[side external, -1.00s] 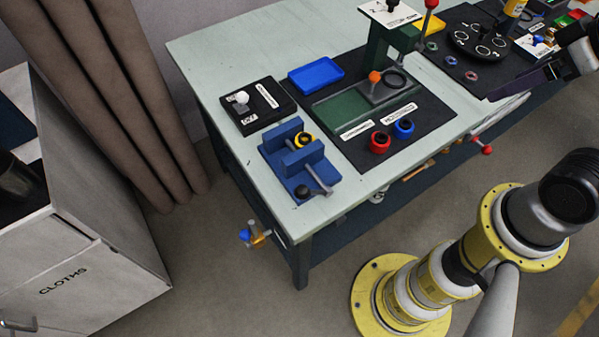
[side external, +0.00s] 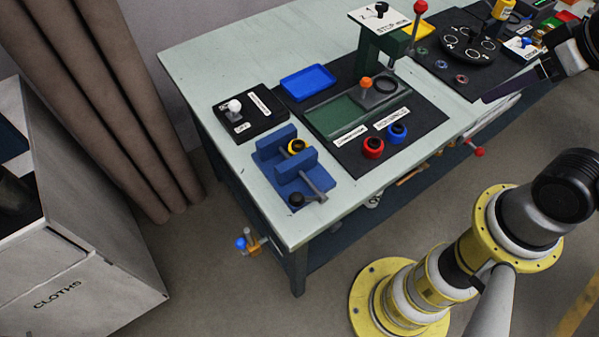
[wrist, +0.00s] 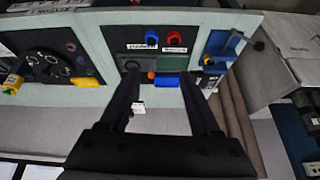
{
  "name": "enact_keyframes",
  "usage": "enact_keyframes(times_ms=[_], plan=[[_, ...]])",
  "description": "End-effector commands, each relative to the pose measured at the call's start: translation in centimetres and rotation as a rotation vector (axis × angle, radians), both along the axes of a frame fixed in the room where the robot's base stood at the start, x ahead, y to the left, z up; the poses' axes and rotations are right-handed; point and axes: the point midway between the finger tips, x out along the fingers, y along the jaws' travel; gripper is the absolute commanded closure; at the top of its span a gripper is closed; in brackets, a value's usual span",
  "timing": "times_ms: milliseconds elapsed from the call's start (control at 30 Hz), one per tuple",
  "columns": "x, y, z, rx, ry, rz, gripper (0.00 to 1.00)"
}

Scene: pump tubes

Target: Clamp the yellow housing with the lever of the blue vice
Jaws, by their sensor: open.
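The blue vice (side external: 278,178) stands at the table's near left corner, and it also shows in the wrist view (wrist: 217,42) at the upper right. The yellow housing (side external: 297,146), ring-shaped with a dark centre, sits between the vice's two blue jaw blocks. I cannot tell if both jaws touch it. The vice's grey lever bar (side external: 315,183) lies at its front, by a black knob (side external: 297,200). My gripper (wrist: 158,75) is open and empty in the wrist view, with both dark fingers apart. It is well away from the vice, at the right edge in the side view.
A black switch box (side external: 250,113) with a white knob stands behind the vice. A blue tray (side external: 308,82), red ring (side external: 373,147) and blue ring (side external: 397,133) are on the dark mat. A green press stand (side external: 372,50) rises behind. A round dark dial plate (side external: 468,44) is farther right.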

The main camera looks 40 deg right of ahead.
Motion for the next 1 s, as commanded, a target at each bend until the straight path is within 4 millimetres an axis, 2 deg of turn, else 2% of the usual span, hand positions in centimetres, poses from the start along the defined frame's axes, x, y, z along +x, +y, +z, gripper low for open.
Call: enact_keyframes(times_ms=[133,267,433,567,767,867,1000], plan=[[0.0,-0.1,1.6,0.069,0.008,-0.149,0.36],[1.2,-0.1,3.8,0.133,0.037,-0.288,0.36],[4.1,1.0,6.2,0.189,0.111,-0.424,0.36],[6.9,2.5,7.5,0.209,0.183,-0.509,0.36],[12.2,6.9,8.0,0.192,0.303,-0.615,0.36],[14.6,9.8,7.3,0.162,0.355,-0.653,0.36],[17.3,14.5,5.4,0.101,0.418,-0.683,0.36]])
